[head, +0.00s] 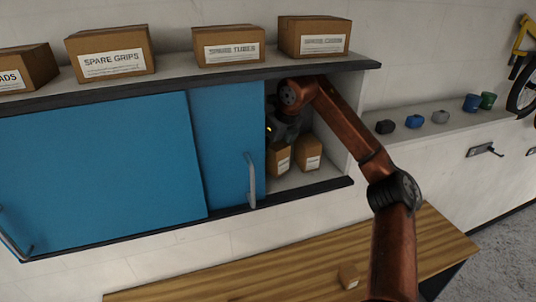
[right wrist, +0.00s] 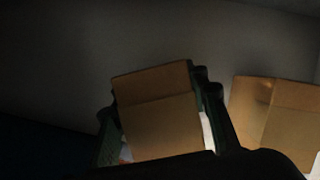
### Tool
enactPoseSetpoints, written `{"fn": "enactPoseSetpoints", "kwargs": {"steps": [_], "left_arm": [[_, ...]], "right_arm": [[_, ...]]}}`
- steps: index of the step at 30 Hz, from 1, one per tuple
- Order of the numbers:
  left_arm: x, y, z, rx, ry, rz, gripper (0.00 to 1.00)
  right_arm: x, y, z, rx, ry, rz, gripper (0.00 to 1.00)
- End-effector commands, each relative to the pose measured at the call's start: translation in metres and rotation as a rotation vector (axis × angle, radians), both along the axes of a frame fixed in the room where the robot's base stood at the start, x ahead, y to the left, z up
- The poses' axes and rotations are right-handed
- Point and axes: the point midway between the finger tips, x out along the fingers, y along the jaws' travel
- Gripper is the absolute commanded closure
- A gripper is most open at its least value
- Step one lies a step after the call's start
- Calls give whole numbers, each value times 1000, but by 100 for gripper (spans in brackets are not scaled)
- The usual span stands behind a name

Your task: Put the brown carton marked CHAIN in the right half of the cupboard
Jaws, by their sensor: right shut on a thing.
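My right gripper (right wrist: 160,103) is inside the open right part of the cupboard, shut on a brown carton (right wrist: 160,125). In the head view the held carton (head: 278,160) is low, close to the cupboard floor (head: 290,182); I cannot tell whether it touches. Its label is too small to read, so I cannot confirm CHAIN. Another brown carton (head: 308,152) stands just right of it, also in the right wrist view (right wrist: 280,115). The blue sliding doors (head: 100,165) cover the left and middle of the cupboard. My left gripper is not in view.
Several labelled cartons stand on top, including SPARE GRIPS (head: 110,52) and SPARE TUBES (head: 228,46). A door handle (head: 251,180) stands left of the opening. A small carton (head: 348,276) lies on the wooden bench (head: 250,275). Cups and small items sit on a shelf (head: 455,128) at right.

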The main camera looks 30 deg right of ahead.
Motion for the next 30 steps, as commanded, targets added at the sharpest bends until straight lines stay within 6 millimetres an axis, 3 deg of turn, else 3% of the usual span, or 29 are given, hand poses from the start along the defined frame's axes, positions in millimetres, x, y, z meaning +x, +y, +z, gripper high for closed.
{"fn": "enactPoseSetpoints", "kwargs": {"steps": [3,16,17,24,30], "left_arm": [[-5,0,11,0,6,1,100],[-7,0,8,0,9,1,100],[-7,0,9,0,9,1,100],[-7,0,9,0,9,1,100],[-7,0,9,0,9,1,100]], "right_arm": [[4,1,-8,-1,3,1,89],[4,1,-18,0,0,1,89],[4,1,-18,-1,1,1,57],[4,1,-17,-1,1,1,41],[4,1,-17,-1,1,1,41]]}}
